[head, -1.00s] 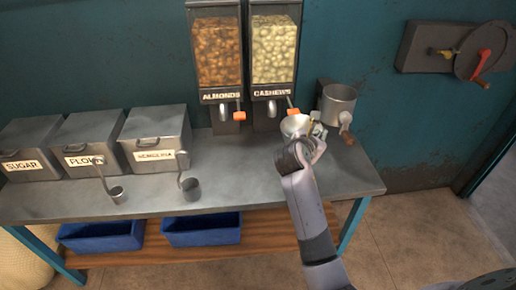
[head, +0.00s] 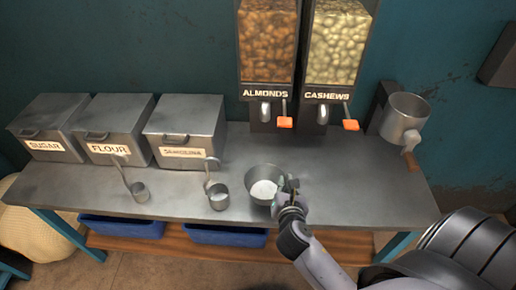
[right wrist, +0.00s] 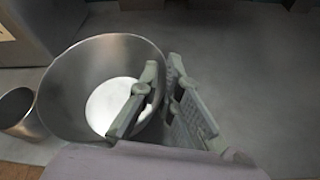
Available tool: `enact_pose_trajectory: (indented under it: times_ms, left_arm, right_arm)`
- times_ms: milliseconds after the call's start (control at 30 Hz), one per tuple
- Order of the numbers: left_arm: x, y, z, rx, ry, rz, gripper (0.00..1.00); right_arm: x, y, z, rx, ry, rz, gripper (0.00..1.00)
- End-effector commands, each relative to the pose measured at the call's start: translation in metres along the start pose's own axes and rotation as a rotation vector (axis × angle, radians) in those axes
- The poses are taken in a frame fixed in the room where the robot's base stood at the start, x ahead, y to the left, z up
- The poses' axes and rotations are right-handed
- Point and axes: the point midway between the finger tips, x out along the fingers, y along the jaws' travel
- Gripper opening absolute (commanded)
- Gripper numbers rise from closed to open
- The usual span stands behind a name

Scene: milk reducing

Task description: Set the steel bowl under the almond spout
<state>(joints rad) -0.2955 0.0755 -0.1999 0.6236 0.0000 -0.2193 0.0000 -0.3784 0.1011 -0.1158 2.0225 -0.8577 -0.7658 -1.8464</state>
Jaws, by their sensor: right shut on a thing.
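The steel bowl (head: 254,190) has a white patch inside and is near the front of the steel counter, in front of the almond dispenser (head: 267,45). I cannot tell whether it touches the counter. My right gripper (head: 287,188) is shut on the bowl's right rim. In the right wrist view the fingers (right wrist: 163,78) straddle the wall of the bowl (right wrist: 70,85). The almond spout (head: 265,112) is behind the bowl, close to the back wall, with an orange lever (head: 285,122) at its right. My left gripper is not in view.
The cashew dispenser (head: 338,45) stands right of the almonds, then a wall-side metal pot with a crank (head: 403,118). Labelled bins stand at the back left. Two small measuring cups (head: 140,192) (head: 218,197) are left of the bowl. The counter (head: 340,180) is clear right of the bowl.

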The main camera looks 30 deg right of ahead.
Motion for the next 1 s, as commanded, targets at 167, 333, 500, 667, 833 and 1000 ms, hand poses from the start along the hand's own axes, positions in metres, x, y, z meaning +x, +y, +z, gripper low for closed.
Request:
enact_pose_trajectory:
  times_ms: [167,333,500,667,833,1000]
  left_arm:
    - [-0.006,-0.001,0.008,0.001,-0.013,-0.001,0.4]
    - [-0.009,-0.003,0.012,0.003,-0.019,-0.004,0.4]
    - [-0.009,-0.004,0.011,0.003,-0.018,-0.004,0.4]
    - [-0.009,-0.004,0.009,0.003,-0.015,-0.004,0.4]
    - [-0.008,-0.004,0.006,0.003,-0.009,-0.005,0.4]
    - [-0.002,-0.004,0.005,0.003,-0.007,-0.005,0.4]
  right_arm:
    - [0.038,0.005,0.019,-0.001,-0.008,0.001,0.0]
    - [0.081,0.01,0.036,0.001,-0.006,-0.001,0.0]
    - [0.123,0.014,0.051,0.001,-0.005,-0.001,0.0]
    - [0.151,0.017,0.061,0.001,-0.004,0.0,0.0]
    - [0.162,0.017,0.062,0.0,-0.001,-0.002,0.0]
    - [0.171,0.011,0.04,0.002,0.001,-0.002,0.0]
